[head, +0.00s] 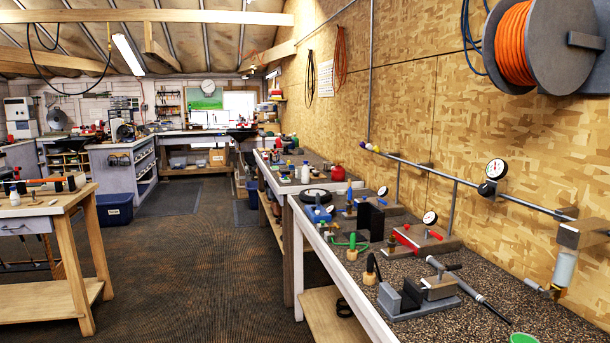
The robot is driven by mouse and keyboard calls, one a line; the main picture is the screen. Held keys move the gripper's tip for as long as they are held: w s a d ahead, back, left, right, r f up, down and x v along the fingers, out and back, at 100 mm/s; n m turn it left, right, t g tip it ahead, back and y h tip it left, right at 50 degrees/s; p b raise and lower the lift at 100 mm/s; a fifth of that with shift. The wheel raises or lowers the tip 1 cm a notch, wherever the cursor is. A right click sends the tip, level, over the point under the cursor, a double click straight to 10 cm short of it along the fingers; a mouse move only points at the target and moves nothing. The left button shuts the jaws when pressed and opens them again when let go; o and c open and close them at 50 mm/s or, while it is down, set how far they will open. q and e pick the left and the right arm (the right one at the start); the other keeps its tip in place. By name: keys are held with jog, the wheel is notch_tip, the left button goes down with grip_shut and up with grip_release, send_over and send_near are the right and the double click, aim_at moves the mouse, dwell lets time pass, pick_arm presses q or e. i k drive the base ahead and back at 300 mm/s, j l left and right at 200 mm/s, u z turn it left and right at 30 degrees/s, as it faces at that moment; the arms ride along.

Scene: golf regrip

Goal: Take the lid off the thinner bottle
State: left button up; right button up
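A small white bottle (305,173) stands upright on the far part of the right-hand bench. Another small pale bottle (14,197) stands on the wooden table at the left edge. I cannot tell which of them is the thinner bottle, and their lids are too small to make out clearly. Neither of my grippers is in view.
The speckled bench (480,265) at right holds a grey vise-like fixture (418,296), dial gauges and hand tools. A wooden table (45,208) stands at left. An orange hose reel (530,45) hangs at upper right. Dark floor (190,260) lies open between the benches.

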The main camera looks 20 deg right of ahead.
aim_at(305, 172)
jog(key=i+u, duration=0.15)
jog(key=i, duration=1.55)
jog(key=i+z, duration=0.2)
jog(key=i, duration=0.25)
jog(key=i+j+z, duration=0.25)
jog(key=i, duration=0.25)
jog(key=i+j+z, duration=0.2)
jog(key=i, duration=0.25)
jog(key=i+j+z, duration=0.2)
jog(key=i, duration=0.2)
jog(key=j, duration=0.05)
